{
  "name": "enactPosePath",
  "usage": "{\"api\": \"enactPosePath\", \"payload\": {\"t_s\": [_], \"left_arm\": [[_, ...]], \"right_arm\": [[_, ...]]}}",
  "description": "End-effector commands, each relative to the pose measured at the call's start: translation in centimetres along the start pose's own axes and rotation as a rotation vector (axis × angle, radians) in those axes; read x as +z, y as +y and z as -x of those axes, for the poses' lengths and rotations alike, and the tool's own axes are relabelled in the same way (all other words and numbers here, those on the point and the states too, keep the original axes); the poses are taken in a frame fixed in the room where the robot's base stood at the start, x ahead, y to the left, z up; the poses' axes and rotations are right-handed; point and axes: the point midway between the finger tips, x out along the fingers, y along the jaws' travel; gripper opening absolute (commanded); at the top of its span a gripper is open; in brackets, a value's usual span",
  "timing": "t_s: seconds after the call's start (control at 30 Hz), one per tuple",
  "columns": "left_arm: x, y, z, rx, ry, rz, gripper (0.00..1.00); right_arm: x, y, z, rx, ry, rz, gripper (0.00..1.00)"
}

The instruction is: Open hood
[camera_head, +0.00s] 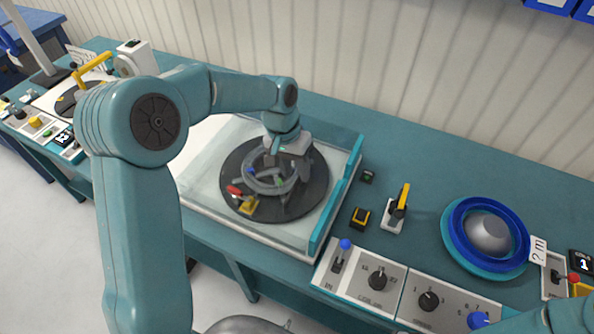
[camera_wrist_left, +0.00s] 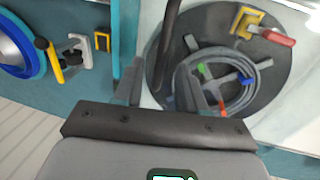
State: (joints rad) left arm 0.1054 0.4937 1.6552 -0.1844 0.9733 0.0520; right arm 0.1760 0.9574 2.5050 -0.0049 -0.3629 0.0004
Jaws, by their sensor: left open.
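The clear hood with teal side edges (camera_head: 336,206) is over or around a dark round turntable (camera_head: 300,205); I cannot tell its exact angle. A grey cable coil with coloured clips (camera_head: 262,184) lies on the turntable. My left gripper (camera_head: 284,152) is above the far part of the turntable, with its fingertips partly hidden in the head view. In the left wrist view its two fingers (camera_wrist_left: 158,88) are apart, and a dark bar (camera_wrist_left: 167,45) shows between them; I cannot tell if they touch it. My right gripper is out of view.
A red-handled yellow clamp (camera_head: 246,204) lies at the turntable's near edge. To the right are a yellow-handled lever (camera_head: 400,205), a knob panel (camera_head: 376,281) and a blue reel (camera_head: 459,228). A second station stands far left. The bench behind the reel is clear.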

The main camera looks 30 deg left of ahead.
Motion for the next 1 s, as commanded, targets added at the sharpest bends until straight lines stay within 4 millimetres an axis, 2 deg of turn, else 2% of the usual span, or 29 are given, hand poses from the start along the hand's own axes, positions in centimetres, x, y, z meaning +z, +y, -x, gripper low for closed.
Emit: {"api": "enactPosePath", "payload": {"t_s": [0.2,0.47,0.53,0.6,1.0], "left_arm": [[-0.2,0.0,-2.0,0.0,-0.001,0.0,0.4],[-0.3,0.0,-2.1,0.0,0.001,0.0,0.4],[-0.3,0.0,-2.1,0.0,0.001,0.0,0.24],[-0.3,0.0,-2.1,0.0,0.001,0.0,0.01],[-0.3,-0.1,-2.1,0.0,0.002,0.001,0.0]], "right_arm": [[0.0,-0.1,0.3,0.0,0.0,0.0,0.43],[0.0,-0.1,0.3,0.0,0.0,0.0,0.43],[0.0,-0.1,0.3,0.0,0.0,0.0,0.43],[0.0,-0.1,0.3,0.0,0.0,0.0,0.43],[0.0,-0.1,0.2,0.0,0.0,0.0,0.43]]}}
